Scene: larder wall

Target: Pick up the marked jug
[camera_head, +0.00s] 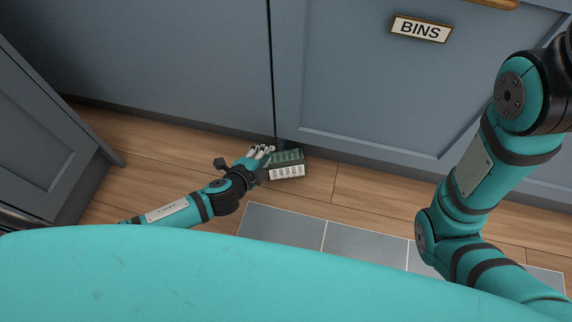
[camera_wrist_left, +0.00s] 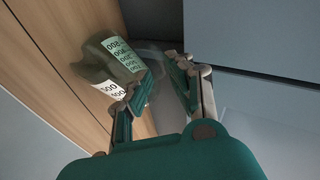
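The marked jug (camera_head: 287,165) is dark green with pale panels of printed numbers. It sits on the wooden floor close to the foot of the blue cabinets in the head view. In the left wrist view the jug (camera_wrist_left: 122,60) shows at the upper left, partly hidden behind one finger. My left gripper (camera_head: 264,151) is low at the jug's left side. In the wrist view the left gripper's fingers (camera_wrist_left: 163,70) stand apart. A pale, see-through shape shows behind the gap; I cannot tell what it is. My right gripper is outside both views.
Another blue cabinet (camera_head: 45,130) stands at the left. Grey floor tiles (camera_head: 365,246) lie in front, and the wooden floor right of the jug is clear.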

